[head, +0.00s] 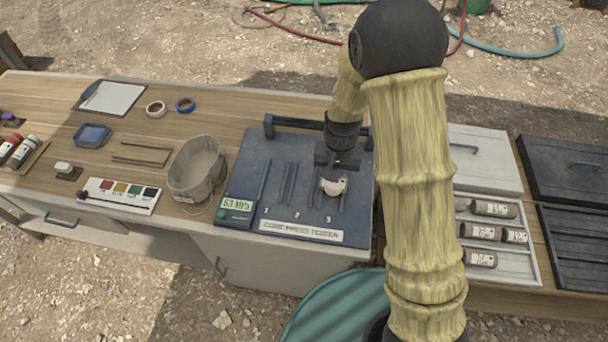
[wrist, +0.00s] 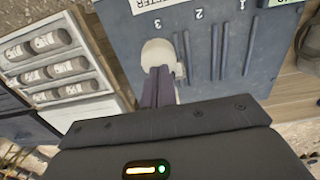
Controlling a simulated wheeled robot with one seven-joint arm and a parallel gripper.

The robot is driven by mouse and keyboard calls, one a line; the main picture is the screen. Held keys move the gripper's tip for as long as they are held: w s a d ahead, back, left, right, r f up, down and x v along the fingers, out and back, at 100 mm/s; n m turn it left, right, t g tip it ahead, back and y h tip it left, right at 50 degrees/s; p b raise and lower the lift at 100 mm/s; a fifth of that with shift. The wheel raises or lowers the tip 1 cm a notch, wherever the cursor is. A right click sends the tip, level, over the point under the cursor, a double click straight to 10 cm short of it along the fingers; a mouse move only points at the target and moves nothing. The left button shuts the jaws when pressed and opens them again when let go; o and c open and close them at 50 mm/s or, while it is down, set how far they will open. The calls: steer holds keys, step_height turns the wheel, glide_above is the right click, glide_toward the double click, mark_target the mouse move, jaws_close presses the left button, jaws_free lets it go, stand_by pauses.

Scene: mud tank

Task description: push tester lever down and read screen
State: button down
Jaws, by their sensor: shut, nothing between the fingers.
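The core press tester (head: 262,190) is a dark blue-grey plate on the bench, with slots marked 1, 2 and 3. Its small screen (head: 236,205), at the front left corner, appears to read "63 MPa". A dark bar (head: 290,124) runs along its back edge. A cream rounded piece (head: 334,187) sits by slot 3, and it also shows in the wrist view (wrist: 158,53); I cannot tell if it is the lever's knob. My gripper (head: 337,168) is shut and empty, its fingertips at this piece. In the wrist view its purple fingers (wrist: 157,72) partly cover it; contact is unclear.
A grey bucket (head: 197,168) stands left of the tester. A white tray of labelled cylinders (head: 484,233) and a dark slatted box (head: 577,250) lie to the right. A color chart (head: 118,195), clipboard (head: 113,97) and tape rolls (head: 156,109) lie on the left bench.

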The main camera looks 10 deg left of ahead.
step_height(320, 180, up, 9)
steer(key=p, duration=0.6)
steer(key=shift+w+f, duration=0.15)
steer(key=shift+w, duration=0.25)
stand_by(0.3)
steer(key=s+d+r+t+b, duration=0.2)
steer(key=s+d+r+b, duration=0.2)
steer(key=s+d+b, duration=0.3)
steer(key=s+d, duration=0.5)
steer(key=d, duration=0.1)
steer(key=shift+d+r+t, duration=0.2)
steer(key=shift+d+t, duration=0.1)
steer(key=shift+d, duration=0.1)
steer(key=shift+s, duration=0.1)
